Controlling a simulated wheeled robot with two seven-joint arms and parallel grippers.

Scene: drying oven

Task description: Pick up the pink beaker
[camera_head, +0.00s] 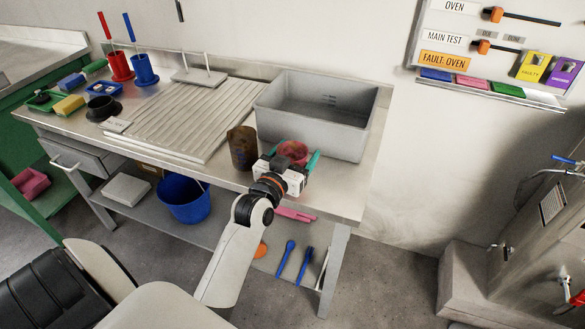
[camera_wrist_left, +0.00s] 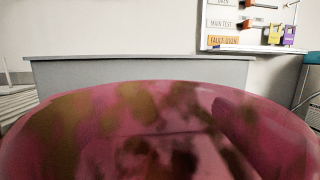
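The pink beaker (camera_head: 294,151), stained with dark and yellowish patches, is at the front right of the workbench, in front of the grey bin. In the left wrist view the beaker's wide rim and inside (camera_wrist_left: 165,125) fill the lower half, very close to the camera. My left gripper (camera_head: 294,160) is right at the beaker, with a teal finger visible at its right side. The gripper body hides the beaker's lower part. I cannot tell whether the fingers press on the beaker or whether it touches the bench. My right gripper is not in view.
A brown beaker (camera_head: 243,148) stands just left of my left gripper. The grey bin (camera_head: 318,112) is close behind. A ribbed grey drainboard (camera_head: 185,115) covers the bench's middle. Red (camera_head: 119,68) and blue (camera_head: 144,71) holders stand at the back left. A narrow bare bench strip (camera_head: 350,196) lies at right.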

